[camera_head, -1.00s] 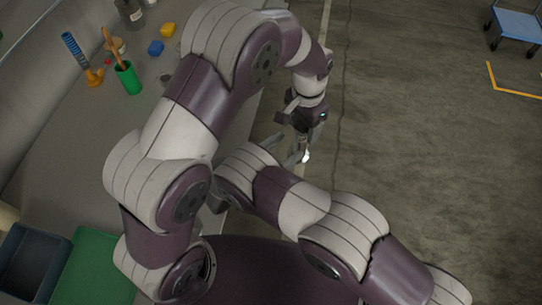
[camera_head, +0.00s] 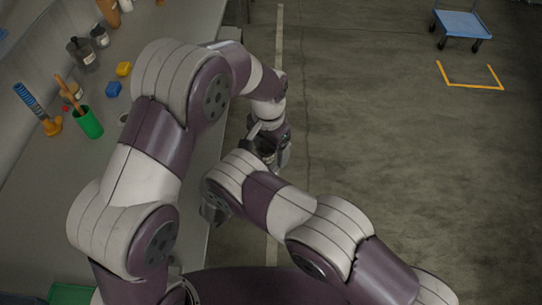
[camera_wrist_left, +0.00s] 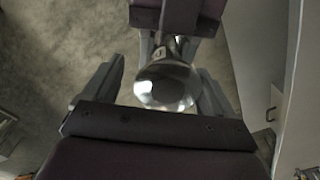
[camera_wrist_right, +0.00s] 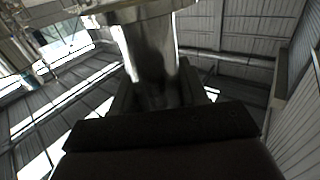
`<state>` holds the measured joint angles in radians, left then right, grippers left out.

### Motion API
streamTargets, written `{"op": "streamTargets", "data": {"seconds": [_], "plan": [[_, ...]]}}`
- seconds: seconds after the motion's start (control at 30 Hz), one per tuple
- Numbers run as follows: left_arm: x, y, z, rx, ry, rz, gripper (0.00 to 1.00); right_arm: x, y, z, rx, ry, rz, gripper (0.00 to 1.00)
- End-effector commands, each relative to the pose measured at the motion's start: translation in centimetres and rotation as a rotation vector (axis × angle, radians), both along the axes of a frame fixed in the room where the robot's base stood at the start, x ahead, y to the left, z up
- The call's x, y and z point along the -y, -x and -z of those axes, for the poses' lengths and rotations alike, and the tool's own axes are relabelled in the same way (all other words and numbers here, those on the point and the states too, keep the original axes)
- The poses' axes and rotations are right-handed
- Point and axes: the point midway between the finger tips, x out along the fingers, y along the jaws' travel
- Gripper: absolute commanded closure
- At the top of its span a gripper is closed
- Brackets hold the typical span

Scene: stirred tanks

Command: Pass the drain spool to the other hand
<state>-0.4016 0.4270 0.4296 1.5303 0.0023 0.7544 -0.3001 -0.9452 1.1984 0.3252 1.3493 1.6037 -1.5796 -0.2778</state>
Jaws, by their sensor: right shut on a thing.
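The drain spool (camera_wrist_left: 165,85) is a shiny metal piece with a round flanged end. In the left wrist view it stands between the spread fingers of my left gripper (camera_wrist_left: 162,68), with gaps on both sides. My right gripper (camera_wrist_left: 168,44) is beyond it, shut on its far part. The right wrist view also shows the spool (camera_wrist_right: 155,55) rising from between the fingers of my right gripper (camera_wrist_right: 157,90). In the head view my left gripper (camera_head: 268,152) is partly hidden behind my right arm.
A grey bench (camera_head: 60,190) runs along the left with a green cup (camera_head: 88,122), a blue-and-orange tool (camera_head: 38,110), small blue (camera_head: 113,89) and yellow (camera_head: 124,68) blocks and dark bottles (camera_head: 82,53). A blue cart (camera_head: 462,24) stands far right. The floor between is clear.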

Motion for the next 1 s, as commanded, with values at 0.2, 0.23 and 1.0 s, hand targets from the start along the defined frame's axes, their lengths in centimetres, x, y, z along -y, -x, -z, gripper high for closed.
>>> {"op": "streamTargets", "data": {"seconds": [0.2, 0.23, 1.0], "plan": [[0.0, 0.0, 0.0, 0.0, 0.0, 0.0, 0.02, 0.0, 0.0, 0.0, 0.001, 0.001, 0.0, 1.0], [0.0, 0.0, 0.0, 0.0, 0.0, 0.0, 0.02, 0.0, 0.0, 0.0, 0.001, 0.001, 0.0, 1.0], [0.0, 0.0, -7.5, -0.001, -0.001, 0.001, 0.02, 0.0, 0.1, 0.0, 0.0, 0.001, 0.002, 1.0]]}}
